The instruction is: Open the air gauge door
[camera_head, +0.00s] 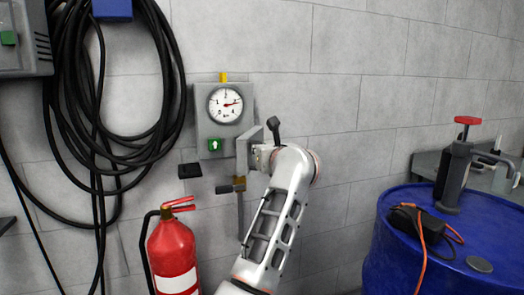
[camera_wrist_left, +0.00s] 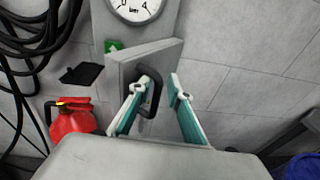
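The air gauge (camera_head: 225,104) has a white round dial on a grey wall box; the dial also shows at the top of the left wrist view (camera_wrist_left: 136,8). Below and right of it, the grey door (camera_head: 243,150) stands out from the wall at an angle. In the left wrist view the door (camera_wrist_left: 125,72) carries a black loop handle (camera_wrist_left: 156,92). My left gripper (camera_wrist_left: 160,88) has its two teal fingers apart. The left finger is at the handle, overlapping it; I cannot tell if it touches. The right finger is clear. In the head view my wrist hides the fingers. My right gripper is not in view.
A red fire extinguisher (camera_head: 172,255) stands below left of the gauge. Black cables (camera_head: 85,120) hang at the left. A blue drum (camera_head: 445,240) with tools on top stands at the right. The wall between the door and the drum is clear.

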